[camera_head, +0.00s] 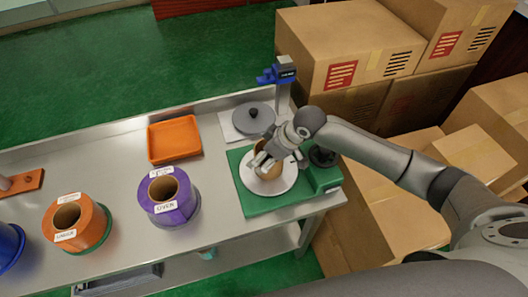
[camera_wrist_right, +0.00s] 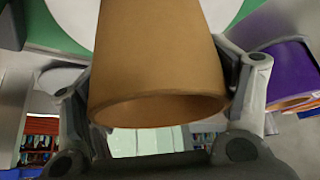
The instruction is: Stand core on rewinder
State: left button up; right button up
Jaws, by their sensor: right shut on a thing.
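The core is a brown cardboard tube (camera_head: 268,172), held by my right gripper (camera_head: 268,157) over the white disc (camera_head: 285,183) of the rewinder, which has a green base (camera_head: 262,206). In the right wrist view the core (camera_wrist_right: 160,60) fills the middle, its open end facing the camera. The right gripper's fingers (camera_wrist_right: 160,100) are shut on it from both sides. The white disc (camera_wrist_right: 222,12) shows behind its far end. I cannot tell whether the core touches the disc. My left gripper is not in view.
A purple roll (camera_head: 169,197), an orange roll (camera_head: 76,225) and a blue roll (camera_head: 8,246) stand on the grey bench. An orange tray (camera_head: 174,139) lies behind. A round grey lid-like piece (camera_head: 253,118) and a blue-topped post (camera_head: 280,80) stand behind the rewinder. Cardboard boxes (camera_head: 345,50) crowd the right.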

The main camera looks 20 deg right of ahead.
jog(key=o, duration=1.1)
jog(key=b+v, duration=0.1)
jog(key=v, duration=1.1)
